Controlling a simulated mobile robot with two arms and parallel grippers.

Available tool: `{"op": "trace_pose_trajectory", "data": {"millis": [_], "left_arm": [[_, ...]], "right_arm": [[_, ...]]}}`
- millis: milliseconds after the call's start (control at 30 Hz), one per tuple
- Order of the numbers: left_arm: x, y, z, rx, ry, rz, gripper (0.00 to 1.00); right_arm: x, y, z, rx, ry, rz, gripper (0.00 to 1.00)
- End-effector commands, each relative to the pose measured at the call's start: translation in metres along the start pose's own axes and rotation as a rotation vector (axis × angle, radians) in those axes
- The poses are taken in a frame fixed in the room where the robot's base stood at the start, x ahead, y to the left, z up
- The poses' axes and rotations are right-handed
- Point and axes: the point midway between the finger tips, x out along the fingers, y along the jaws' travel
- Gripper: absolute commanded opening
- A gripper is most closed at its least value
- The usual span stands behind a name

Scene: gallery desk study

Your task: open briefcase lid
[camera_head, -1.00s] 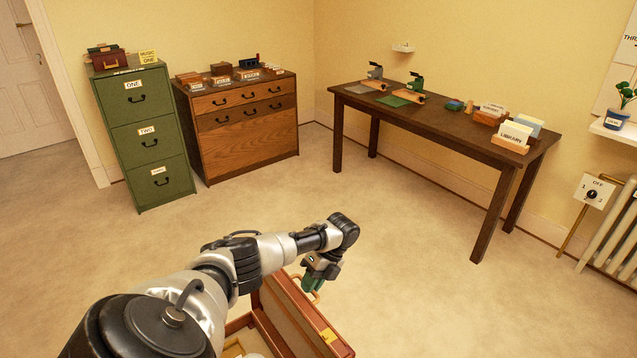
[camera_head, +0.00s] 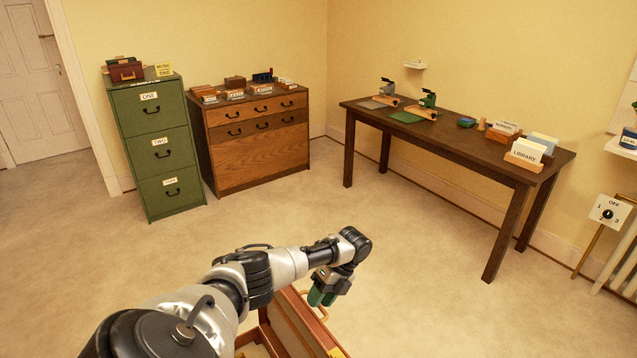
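A tan handle loop (camera_head: 322,314) is on the lid's upper edge. My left gripper (camera_head: 322,298), with green fingertips, points down right at the handle and the lid's top edge. Whether its fingers are parted or touch the handle cannot be told. My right gripper is not in view.
A green filing cabinet (camera_head: 156,150) and a wooden drawer chest (camera_head: 255,150) stand at the back left. A dark table (camera_head: 450,130) with card boxes and stamping tools stands at the right. The carpet (camera_head: 420,290) between them and the briefcase is clear.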

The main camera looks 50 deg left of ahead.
Motion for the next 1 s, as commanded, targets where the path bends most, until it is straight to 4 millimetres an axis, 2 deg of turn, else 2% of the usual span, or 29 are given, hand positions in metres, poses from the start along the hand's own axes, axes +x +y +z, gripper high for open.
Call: {"op": "trace_pose_trajectory", "data": {"millis": [200, 333, 400, 600, 1000], "left_arm": [[-0.044, -0.002, 0.0, 0.001, 0.001, -0.005, 0.38], [-0.069, -0.001, 0.001, 0.001, 0.002, -0.002, 0.38], [-0.081, 0.001, 0.001, 0.0, 0.001, 0.001, 0.38], [-0.092, 0.0, 0.0, 0.001, 0.002, 0.003, 0.38], [-0.092, 0.0, 0.001, 0.001, 0.002, 0.003, 0.38]], "right_arm": [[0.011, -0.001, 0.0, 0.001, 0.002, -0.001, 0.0], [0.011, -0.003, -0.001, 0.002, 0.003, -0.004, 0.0], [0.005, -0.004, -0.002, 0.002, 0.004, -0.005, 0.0], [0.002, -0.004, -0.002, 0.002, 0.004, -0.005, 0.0], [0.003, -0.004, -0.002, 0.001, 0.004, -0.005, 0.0]]}}
